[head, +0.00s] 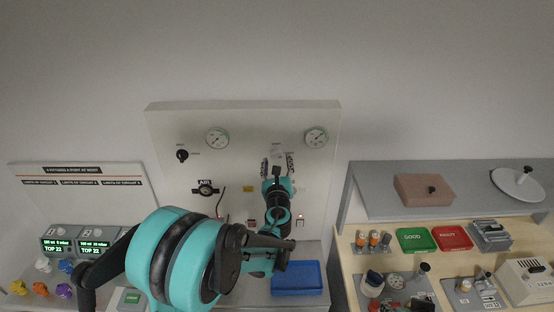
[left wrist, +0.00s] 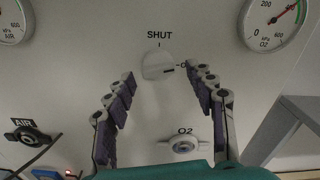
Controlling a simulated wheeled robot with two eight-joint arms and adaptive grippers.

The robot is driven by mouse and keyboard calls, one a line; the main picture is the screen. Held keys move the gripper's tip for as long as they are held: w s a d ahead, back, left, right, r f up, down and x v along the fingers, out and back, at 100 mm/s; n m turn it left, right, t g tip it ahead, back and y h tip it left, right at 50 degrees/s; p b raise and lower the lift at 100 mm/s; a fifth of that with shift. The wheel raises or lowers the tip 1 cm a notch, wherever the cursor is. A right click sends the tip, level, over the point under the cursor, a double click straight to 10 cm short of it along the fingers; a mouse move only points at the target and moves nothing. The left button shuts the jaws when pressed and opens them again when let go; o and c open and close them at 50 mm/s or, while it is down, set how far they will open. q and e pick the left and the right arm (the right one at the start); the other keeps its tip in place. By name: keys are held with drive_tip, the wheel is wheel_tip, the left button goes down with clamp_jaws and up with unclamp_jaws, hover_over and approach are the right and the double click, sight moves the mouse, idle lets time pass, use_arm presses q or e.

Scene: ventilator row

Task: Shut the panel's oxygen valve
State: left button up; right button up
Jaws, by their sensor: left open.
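The white oxygen valve knob (left wrist: 158,65) is on the panel (head: 235,120), under the word SHUT. Its dark mark points right, toward a label mostly hidden by a finger. In the head view, the knob is small and pale between my fingers. My left gripper (left wrist: 160,76) is open, one finger on each side of the knob, with no grip on it; it also shows at the panel in the head view (head: 278,164). The O2 gauge (left wrist: 273,18) at the upper right has its needle raised. My right gripper is not in view.
An O2 outlet (left wrist: 184,146) sits below the knob, between my fingers. An AIR outlet (left wrist: 30,136) is at the lower left, and a black knob (head: 182,155) is farther left. A blue tray (head: 297,278) lies below the panel. A shelf (head: 375,205) stands to the right.

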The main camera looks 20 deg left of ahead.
use_arm(q)
drive_tip(key=shift+w+a+r, duration=0.1)
drive_tip(key=shift+w+a, duration=0.15)
drive_tip(key=shift+w, duration=0.25)
drive_tip(key=c, duration=1.2)
drive_tip(key=shift+o, duration=0.2)
